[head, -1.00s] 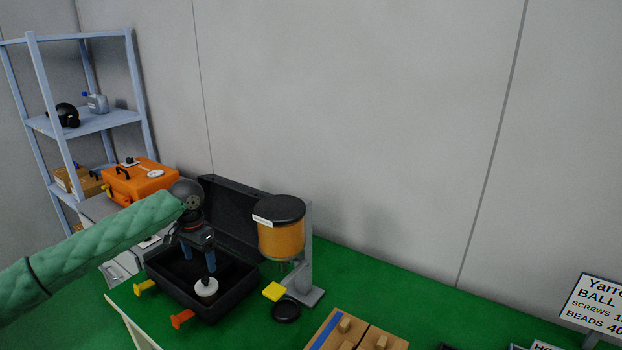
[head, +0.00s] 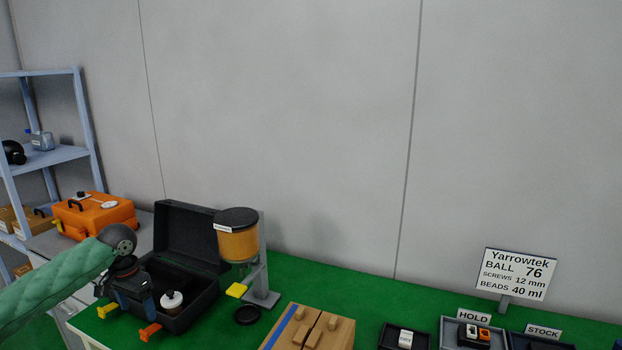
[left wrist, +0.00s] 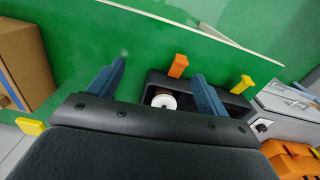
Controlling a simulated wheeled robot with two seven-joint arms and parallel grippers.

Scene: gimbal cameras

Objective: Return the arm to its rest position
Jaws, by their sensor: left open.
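My left arm, in a green quilted sleeve, comes in from the left in the head view. Its gripper (head: 134,306) is open and empty, with blue fingers pointing down, at the left front side of the open black case (head: 202,318). In the left wrist view the two blue fingers of the gripper (left wrist: 160,68) stand wide apart with nothing between them. A round white-topped object (head: 172,300) sits inside the case, apart from the fingers; it also shows in the left wrist view (left wrist: 163,101). My right gripper is not in view.
A dispenser with an amber drum (head: 238,243) stands right of the case. An orange latch (head: 150,331) sticks out from the case front. An orange case (head: 95,215) sits behind my arm.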

